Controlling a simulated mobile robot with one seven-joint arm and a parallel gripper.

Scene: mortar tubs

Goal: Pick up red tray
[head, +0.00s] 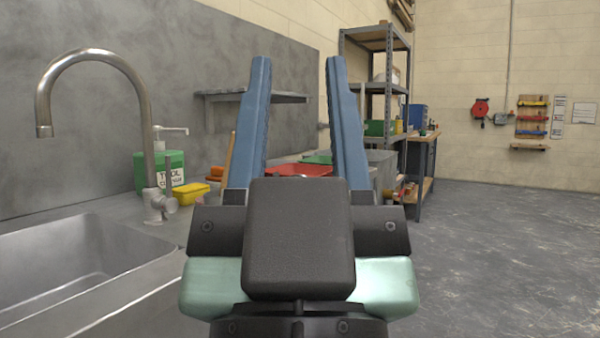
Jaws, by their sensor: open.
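The red tray (299,170) lies on the counter beyond my gripper, near the middle of the head view. Only its upper part shows, between my two blue fingers; the lower part is hidden behind the gripper body. My gripper (296,62) is open and empty, its fingers pointing up in the picture and spread apart. It is apart from the tray, on the near side of it. A green item (318,159) shows just behind the tray, partly hidden by the right finger.
A metal sink (85,262) with a curved tap (95,58) is at the left. A shelf rack (375,45) stands beyond the counter. The floor (510,240) at the right is clear.

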